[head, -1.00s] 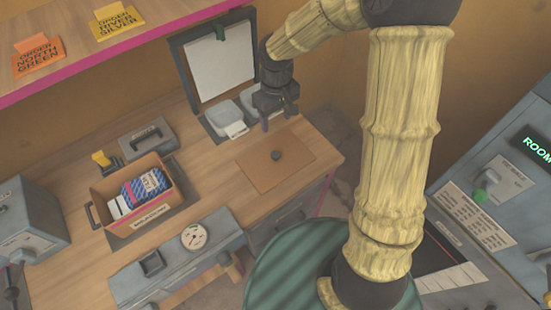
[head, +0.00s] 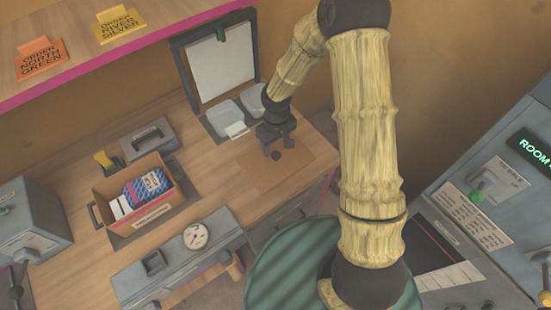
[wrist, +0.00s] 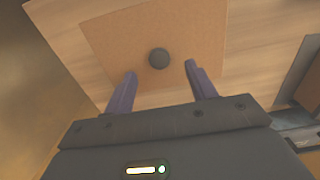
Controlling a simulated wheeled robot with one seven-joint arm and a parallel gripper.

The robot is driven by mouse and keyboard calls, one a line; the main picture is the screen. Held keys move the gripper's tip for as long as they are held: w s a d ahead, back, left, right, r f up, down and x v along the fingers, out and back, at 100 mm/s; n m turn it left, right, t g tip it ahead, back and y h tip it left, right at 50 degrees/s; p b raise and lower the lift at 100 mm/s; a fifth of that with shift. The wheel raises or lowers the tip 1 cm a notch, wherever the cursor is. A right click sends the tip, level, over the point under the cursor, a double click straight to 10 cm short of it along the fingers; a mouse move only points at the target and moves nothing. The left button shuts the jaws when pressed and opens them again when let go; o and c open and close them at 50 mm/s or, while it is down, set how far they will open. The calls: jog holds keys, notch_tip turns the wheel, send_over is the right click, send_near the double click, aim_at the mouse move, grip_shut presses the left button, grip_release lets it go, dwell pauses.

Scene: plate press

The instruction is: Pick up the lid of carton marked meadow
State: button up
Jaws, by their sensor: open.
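The lid (head: 264,181) is a flat, square brown board lying on the wooden table, with a small dark round knob (head: 276,155) at its middle. The wrist view shows the lid (wrist: 205,25) with the knob (wrist: 159,58) centred between and just beyond the fingertips. My gripper (head: 277,144) is open and empty above the lid; the wrist view shows its two purple fingers (wrist: 160,69) apart. An open brown carton (head: 150,209) stands to the left with a blue patterned pack and white items inside; its front label is too small to read.
A clipboard-like white panel (head: 221,69) and pale trays (head: 227,113) stand behind the lid. A grey box with a handle (head: 147,138) is behind the carton. A round dial (head: 196,236) sits in front. A green striped round top (head: 285,265) is near my arm.

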aim_at(276, 154)
jog(key=shift+f, duration=0.1)
jog(key=shift+w+f+p, duration=0.15)
jog(key=shift+f+p, duration=0.6)
jog(key=shift+f, duration=1.75)
grip_shut()
